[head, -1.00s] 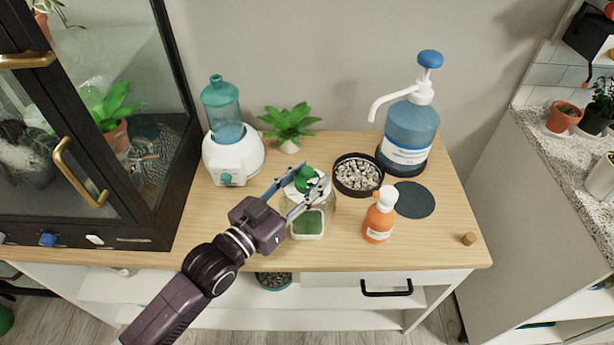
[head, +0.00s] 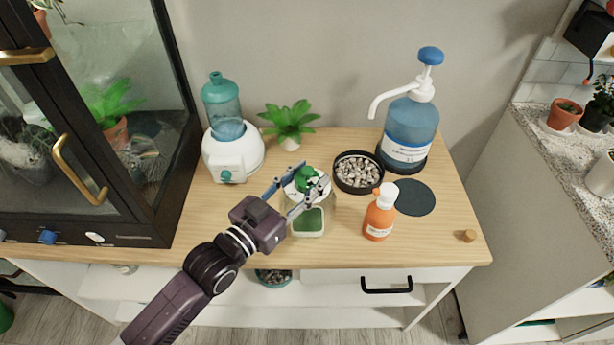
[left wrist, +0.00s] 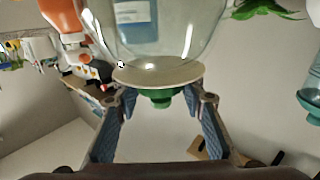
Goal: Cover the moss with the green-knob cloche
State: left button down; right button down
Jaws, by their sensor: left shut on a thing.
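The green-knob cloche (head: 289,192) is a clear glass dome with a pale disc top and a green knob. My left gripper (head: 306,181) is shut on it at the knob. The left wrist view shows the green knob (left wrist: 161,98) between my fingers and the glass beyond the disc. The moss (head: 309,221) is a green patch in a small pale square tray on the wooden top. In the head view the cloche appears just behind and over the moss tray's far part. The glass's lower rim is hard to make out, so I cannot tell its height above the tray. My right gripper is out of view.
A bowl of pebbles (head: 357,172) and an orange pump bottle (head: 379,214) stand close on the right. A dark round mat (head: 414,198), a large blue dispenser (head: 407,135), a white humidifier (head: 232,155) and a leafy plant (head: 288,121) are around.

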pick_arm(q)
jog(key=shift+f+b, duration=0.7)
jog(key=shift+f, duration=0.2)
dwell(0.8)
jog(key=shift+f, duration=0.1)
jog(key=c, duration=1.3)
grip_release()
jog(key=shift+o, duration=0.6)
jog(key=shift+f, duration=0.35)
jog(key=shift+s, duration=0.1)
jog(key=v, duration=1.2)
jog(key=shift+r, duration=0.25)
